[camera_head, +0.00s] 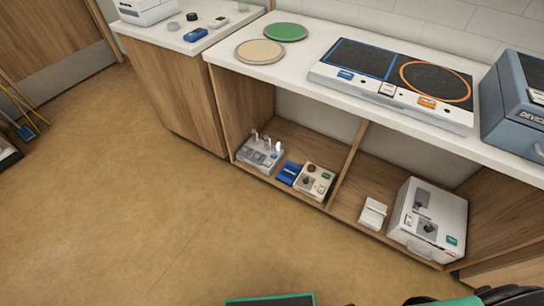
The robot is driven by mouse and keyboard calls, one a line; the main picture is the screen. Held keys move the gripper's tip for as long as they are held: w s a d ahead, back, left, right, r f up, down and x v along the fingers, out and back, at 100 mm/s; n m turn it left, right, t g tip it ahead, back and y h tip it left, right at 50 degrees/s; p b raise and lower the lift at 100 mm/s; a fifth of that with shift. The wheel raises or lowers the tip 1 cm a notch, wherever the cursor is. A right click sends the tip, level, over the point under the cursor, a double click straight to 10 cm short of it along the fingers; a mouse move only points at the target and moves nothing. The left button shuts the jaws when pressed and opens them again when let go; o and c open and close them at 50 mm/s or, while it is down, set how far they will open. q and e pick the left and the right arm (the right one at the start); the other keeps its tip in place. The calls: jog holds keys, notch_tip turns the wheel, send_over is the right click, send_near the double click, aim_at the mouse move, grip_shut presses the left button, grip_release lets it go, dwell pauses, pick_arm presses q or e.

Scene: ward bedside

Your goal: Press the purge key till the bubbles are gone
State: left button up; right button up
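I cannot pick out a purge key or any bubbles at this distance. Several small devices stand on the low shelf under the counter. One is a grey unit with upright white parts (258,152), at the shelf's left. Beside it is a cream box with a dark dial and a green patch (314,181). A larger white box with a grey panel, a dial and a green key (430,220) stands at the shelf's right. Neither of my grippers shows; only dark and teal parts of my body show at the bottom edge.
The white counter (300,77) bears a green disc (286,32), a beige disc (260,51), a two-zone panel (394,82) and a blue-grey case (515,108). A blue item (289,173) and a small white item (373,213) lie on the shelf. The floor (130,210) is clear.

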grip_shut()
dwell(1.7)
